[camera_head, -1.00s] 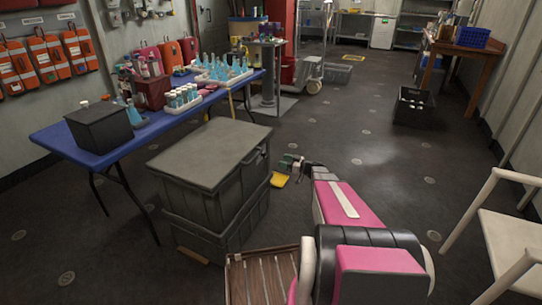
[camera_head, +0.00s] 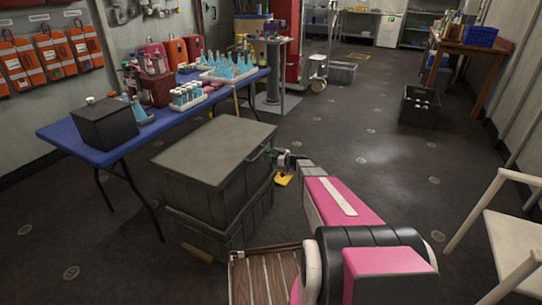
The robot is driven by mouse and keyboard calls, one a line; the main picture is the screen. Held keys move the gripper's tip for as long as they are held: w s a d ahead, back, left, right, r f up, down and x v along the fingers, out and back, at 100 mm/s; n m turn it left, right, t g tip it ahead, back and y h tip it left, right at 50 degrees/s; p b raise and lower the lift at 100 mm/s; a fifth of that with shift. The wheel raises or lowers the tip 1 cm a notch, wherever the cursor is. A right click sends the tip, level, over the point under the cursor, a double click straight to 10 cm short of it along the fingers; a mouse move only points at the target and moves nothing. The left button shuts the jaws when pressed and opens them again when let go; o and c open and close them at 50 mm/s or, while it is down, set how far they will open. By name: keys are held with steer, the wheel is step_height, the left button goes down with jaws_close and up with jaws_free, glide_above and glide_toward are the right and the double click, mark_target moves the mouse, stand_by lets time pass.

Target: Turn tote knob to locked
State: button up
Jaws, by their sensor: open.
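Two grey lidded totes stand stacked on the floor left of my arm, the upper tote (camera_head: 213,160) on the lower tote (camera_head: 222,222). My pink arm reaches forward to the right side of the upper tote. My gripper (camera_head: 281,160) is small in view, close to the tote's right end, near its upper edge. It is open; whether it touches the tote I cannot tell.
A blue table (camera_head: 80,138) with a dark box (camera_head: 106,122) and bottle racks stands behind the totes. A yellow object (camera_head: 284,180) shows just below my gripper. A white chair (camera_head: 505,235) stands at the right. The floor beyond my arm is clear up to a black crate (camera_head: 419,106).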

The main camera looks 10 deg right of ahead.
steer(key=c, duration=0.9)
steer(key=shift+m, duration=0.3)
steer(key=m, duration=1.7)
steer(key=shift+s+r, duration=0.1)
steer(key=shift+m, duration=0.3)
